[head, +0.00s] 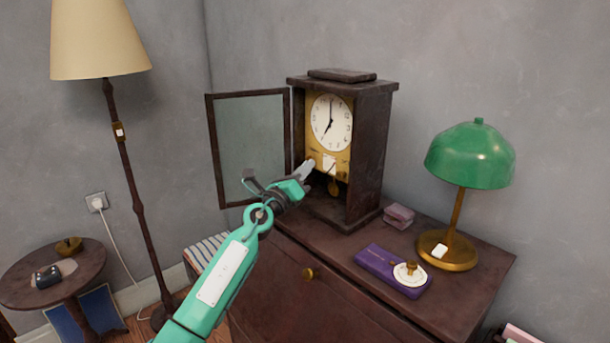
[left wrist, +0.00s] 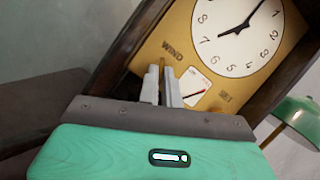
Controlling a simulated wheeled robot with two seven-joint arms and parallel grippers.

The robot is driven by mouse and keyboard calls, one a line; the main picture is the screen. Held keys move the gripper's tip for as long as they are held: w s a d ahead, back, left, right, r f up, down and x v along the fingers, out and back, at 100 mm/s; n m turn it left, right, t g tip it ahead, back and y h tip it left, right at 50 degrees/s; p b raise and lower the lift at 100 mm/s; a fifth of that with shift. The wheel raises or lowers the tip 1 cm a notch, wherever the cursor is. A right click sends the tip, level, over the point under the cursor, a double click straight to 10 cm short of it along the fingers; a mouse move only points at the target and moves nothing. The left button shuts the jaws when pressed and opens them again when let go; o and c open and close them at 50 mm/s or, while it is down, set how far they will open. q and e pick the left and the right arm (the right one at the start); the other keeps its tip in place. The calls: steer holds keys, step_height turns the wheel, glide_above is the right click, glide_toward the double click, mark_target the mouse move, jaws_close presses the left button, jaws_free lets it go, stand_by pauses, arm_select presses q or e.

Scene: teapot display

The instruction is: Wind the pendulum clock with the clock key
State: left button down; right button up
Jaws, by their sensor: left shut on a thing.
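The pendulum clock (head: 372,150) stands upright on the dresser, its glass door (head: 248,140) swung open to the left. Its white dial (head: 331,122) sits on a gold face plate; the dial also shows in the left wrist view (left wrist: 238,32). The plate reads "WIND" on the left and "SET" on the right. The brass pendulum (head: 335,187) hangs below. My left gripper (head: 308,168) is at the plate's lower left, fingertips (left wrist: 164,74) just below "WIND", shut on the clock key, which is mostly hidden between the fingers.
A green lamp (head: 470,155) stands on the dresser's right, behind a purple case (head: 372,258) with a white round piece on it. A small mauve box (head: 398,216) lies beside the clock. A floor lamp (head: 130,180) and round side table (head: 85,270) stand at left.

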arm_select(q)
steer(key=shift+r, duration=0.15)
steer(key=c, duration=1.6)
jaws_free()
